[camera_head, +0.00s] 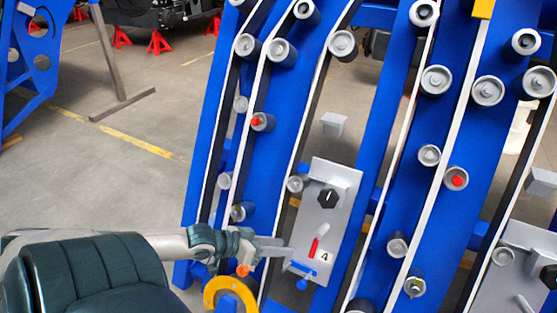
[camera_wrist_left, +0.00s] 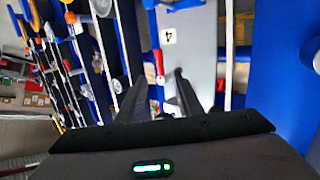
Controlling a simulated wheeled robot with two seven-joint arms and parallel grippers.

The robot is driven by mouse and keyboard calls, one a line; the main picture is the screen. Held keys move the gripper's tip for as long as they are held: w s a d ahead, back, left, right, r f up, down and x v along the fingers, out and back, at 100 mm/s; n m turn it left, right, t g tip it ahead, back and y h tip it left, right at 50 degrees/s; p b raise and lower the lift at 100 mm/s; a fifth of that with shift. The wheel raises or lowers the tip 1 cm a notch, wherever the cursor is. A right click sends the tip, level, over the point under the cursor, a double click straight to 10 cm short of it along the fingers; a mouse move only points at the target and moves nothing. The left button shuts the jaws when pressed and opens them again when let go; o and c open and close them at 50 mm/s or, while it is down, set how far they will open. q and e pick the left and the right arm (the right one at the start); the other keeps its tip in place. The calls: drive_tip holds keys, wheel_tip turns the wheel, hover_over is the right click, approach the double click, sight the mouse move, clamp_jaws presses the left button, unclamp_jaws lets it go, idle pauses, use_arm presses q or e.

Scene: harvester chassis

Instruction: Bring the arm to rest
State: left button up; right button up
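My left arm (camera_head: 90,270) comes in from the lower left in the head view. Its gripper (camera_head: 285,250) reaches to the lower left part of a grey plate (camera_head: 322,205) marked 4, beside a small red handle (camera_head: 314,246). In the left wrist view the two dark fingers (camera_wrist_left: 155,100) stand apart, with a gap and nothing seen held between them. The red handle (camera_wrist_left: 159,62) and the number label (camera_wrist_left: 168,37) lie beyond the fingertips. I cannot tell whether the fingers touch the plate. My right gripper is in neither view.
Blue chassis beams (camera_head: 290,80) with belts and grey rollers fill the middle and right. A yellow ring (camera_head: 231,291) sits just below my left gripper. A second grey plate (camera_head: 510,265) is at the right. Open concrete floor (camera_head: 110,170) lies to the left.

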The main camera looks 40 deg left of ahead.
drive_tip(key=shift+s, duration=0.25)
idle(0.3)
